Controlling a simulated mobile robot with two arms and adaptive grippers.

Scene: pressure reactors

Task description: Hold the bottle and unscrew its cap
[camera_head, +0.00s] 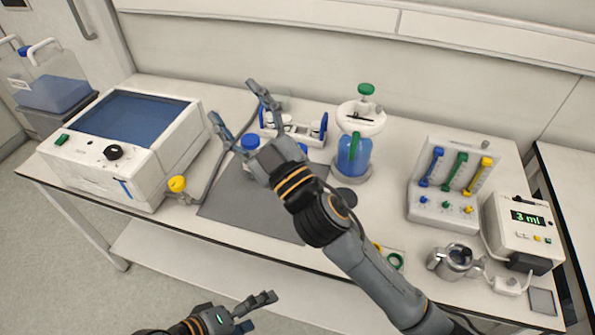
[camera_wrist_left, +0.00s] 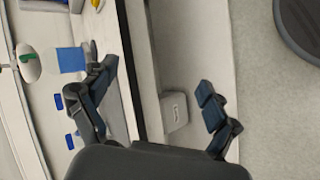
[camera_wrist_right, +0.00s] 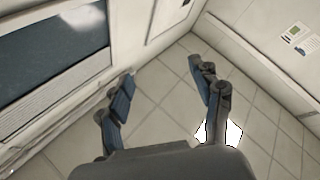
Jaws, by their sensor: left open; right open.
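A blue cap (camera_head: 250,141) shows over the far part of the dark mat in the head view. The bottle body under it is mostly hidden by my right gripper. My right gripper (camera_head: 231,100) is open and empty, its fingers spread up and to the left, in front of and above the cap. I cannot tell whether it touches anything. My left gripper (camera_head: 262,310) is open and empty at the bottom of the head view, in front of the table's front edge and well apart from the bottle. The right wrist view shows only floor and walls between the fingers.
Behind the mat (camera_head: 236,203) stands a white rack (camera_head: 309,138). Right of it is a blue vessel (camera_head: 353,160) with green knobs, then a valve panel (camera_head: 449,205), metal jug (camera_head: 454,261) and display box (camera_head: 521,232).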

